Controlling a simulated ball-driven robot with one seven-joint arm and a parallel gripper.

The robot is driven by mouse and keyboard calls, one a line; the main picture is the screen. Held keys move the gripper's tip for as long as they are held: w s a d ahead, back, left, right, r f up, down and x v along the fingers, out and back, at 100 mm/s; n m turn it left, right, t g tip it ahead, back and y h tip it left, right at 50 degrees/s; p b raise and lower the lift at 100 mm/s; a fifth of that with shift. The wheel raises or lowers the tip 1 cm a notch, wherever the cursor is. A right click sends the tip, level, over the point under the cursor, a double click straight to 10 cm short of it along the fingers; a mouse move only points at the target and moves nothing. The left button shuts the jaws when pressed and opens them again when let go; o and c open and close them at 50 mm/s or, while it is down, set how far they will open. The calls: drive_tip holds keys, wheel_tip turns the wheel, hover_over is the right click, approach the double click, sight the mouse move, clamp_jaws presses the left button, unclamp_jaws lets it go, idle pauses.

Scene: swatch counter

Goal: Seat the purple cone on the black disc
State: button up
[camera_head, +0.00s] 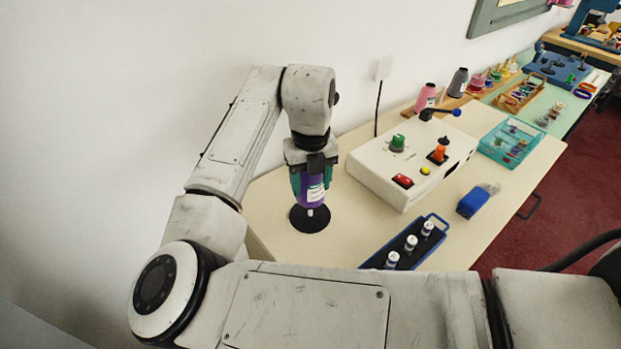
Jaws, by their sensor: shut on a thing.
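The purple cone (313,191) has a white label and a pale tip at its lower end. My gripper (311,178) is shut on it from above, with teal fingers on either side. The black disc (309,219) lies flat on the cream counter, directly under the cone in this view. The cone looks upright. Its lower end shows against the disc; I cannot tell whether it touches the disc or hangs just above it.
A white machine (389,170) with knobs and buttons stands to the right. A blue rack (375,259) with several small white-capped spools lies at the front. A blue block (473,203) and a teal tray (490,151) are further right. The wall is close behind the arm.

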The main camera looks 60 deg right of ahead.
drive_tip(key=shift+f+b, duration=1.6)
drive_tip(key=shift+f, duration=0.9)
drive_tip(key=o, duration=1.2)
drive_tip(key=shift+r, duration=0.1)
wheel_tip(320, 180, up, 11)
drive_tip(key=shift+f, duration=0.2)
